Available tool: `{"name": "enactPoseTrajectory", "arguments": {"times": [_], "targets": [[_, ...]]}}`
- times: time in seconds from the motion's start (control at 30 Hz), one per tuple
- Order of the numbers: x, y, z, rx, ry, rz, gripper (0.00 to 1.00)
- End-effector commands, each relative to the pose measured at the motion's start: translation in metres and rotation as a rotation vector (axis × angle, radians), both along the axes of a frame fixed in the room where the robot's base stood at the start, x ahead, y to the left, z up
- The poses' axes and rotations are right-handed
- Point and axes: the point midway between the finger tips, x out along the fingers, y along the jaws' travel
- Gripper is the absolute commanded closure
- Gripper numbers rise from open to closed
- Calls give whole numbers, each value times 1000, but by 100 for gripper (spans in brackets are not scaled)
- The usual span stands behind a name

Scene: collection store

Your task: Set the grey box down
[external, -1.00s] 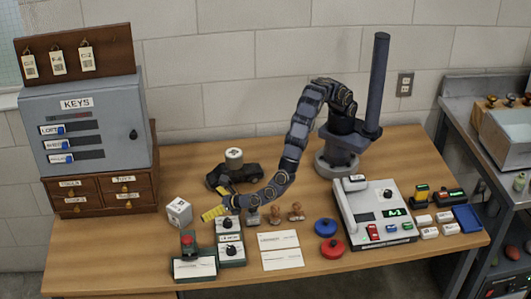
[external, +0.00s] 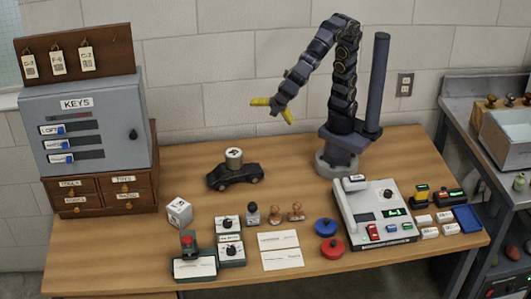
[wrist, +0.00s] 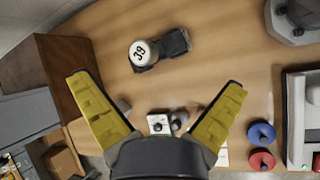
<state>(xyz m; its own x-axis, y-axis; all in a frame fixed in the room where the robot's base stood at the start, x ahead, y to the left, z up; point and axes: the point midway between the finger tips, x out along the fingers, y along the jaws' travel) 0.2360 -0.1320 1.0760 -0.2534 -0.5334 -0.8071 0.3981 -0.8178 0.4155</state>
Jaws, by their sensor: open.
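My gripper (external: 273,108) is raised well above the table, with its yellow fingers spread and nothing between them. In the wrist view my gripper (wrist: 156,82) also shows wide open and empty. A light grey box (external: 179,211), cube-shaped with dark marks, rests on the table at the left, in front of the drawers. Two small grey-white boxes with black knobs, a rear one (external: 228,224) and a front one (external: 231,252), stand to its right. I cannot tell which of these is the grey box meant. All rest on the table, apart from my gripper.
A black toy car (external: 236,178) carries a pale numbered cylinder (external: 234,156). A red-knobbed box (external: 194,265), stamps (external: 295,212), white cards (external: 280,250), blue (external: 325,226) and red (external: 332,249) discs and a console (external: 375,215) crowd the front. The back middle is clear.

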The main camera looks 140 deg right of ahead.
Motion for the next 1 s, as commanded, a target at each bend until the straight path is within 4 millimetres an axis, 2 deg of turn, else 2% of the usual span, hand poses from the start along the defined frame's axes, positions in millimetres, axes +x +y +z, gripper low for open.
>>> {"name": "enactPoseTrajectory", "arguments": {"times": [0.1, 0.2, 0.3, 0.4, 0.6, 1.0], "targets": [[-43, 38, 5, 146, -97, -138, 0], [-72, 71, 6, 267, -154, -232, 0], [-93, 98, 9, 367, -205, -297, 0], [-109, 117, 9, 432, -225, -342, 0], [-119, 130, 10, 482, -238, -375, 0], [-119, 131, 10, 485, -234, -374, 0]]}}
